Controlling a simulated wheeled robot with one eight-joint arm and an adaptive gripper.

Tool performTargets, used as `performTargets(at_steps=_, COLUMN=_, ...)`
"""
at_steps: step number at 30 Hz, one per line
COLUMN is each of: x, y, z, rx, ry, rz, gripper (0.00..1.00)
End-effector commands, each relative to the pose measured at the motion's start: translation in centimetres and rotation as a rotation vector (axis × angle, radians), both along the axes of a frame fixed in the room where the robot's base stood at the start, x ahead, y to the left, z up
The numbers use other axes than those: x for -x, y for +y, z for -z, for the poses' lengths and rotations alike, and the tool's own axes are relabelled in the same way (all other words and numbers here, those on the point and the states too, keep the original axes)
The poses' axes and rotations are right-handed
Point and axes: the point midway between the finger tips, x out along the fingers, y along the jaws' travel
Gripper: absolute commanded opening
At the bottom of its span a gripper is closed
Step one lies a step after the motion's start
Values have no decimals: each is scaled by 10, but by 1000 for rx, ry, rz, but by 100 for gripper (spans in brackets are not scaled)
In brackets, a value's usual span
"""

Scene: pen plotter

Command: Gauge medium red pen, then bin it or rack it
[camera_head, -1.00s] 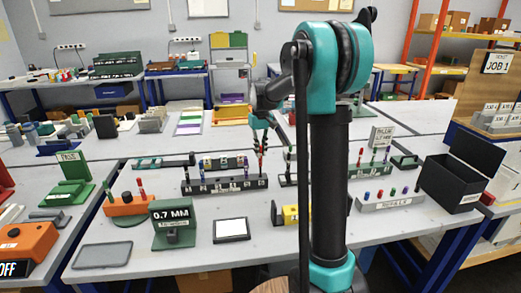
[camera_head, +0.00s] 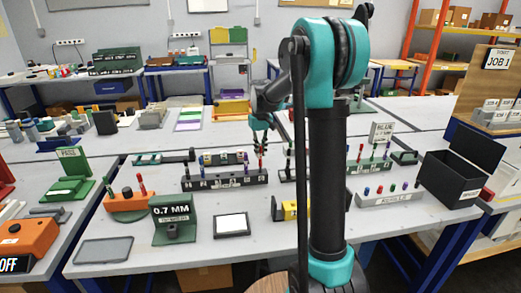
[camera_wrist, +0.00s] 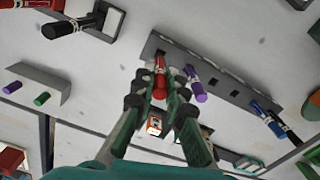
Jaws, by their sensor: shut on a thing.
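My gripper (camera_head: 261,143) is over the long dark slotted rack (camera_head: 222,181) near the middle of the table. It is shut on a red pen (camera_head: 261,162), which points down. In the wrist view the red pen (camera_wrist: 160,74) is between my fingertips (camera_wrist: 158,98), its far end at the rack (camera_wrist: 225,92); I cannot tell whether it sits in a slot. A purple pen (camera_wrist: 196,86) stands beside it. The green 0.7 MM gauge block (camera_head: 173,220) stands front left. An open black bin (camera_head: 452,180) stands at the right.
A grey rack (camera_head: 390,196) with several short pens is at front right. An orange holder (camera_head: 130,202) with pens is at left. A framed white pad (camera_head: 232,224) and a grey tray (camera_head: 103,250) lie in front. My arm hides part of the middle.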

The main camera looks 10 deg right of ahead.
Motion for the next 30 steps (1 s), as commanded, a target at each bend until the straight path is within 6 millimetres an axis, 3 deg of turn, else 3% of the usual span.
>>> performTargets(at_steps=30, x=0, y=0, z=23, rx=0, ry=0, rz=0, gripper=0)
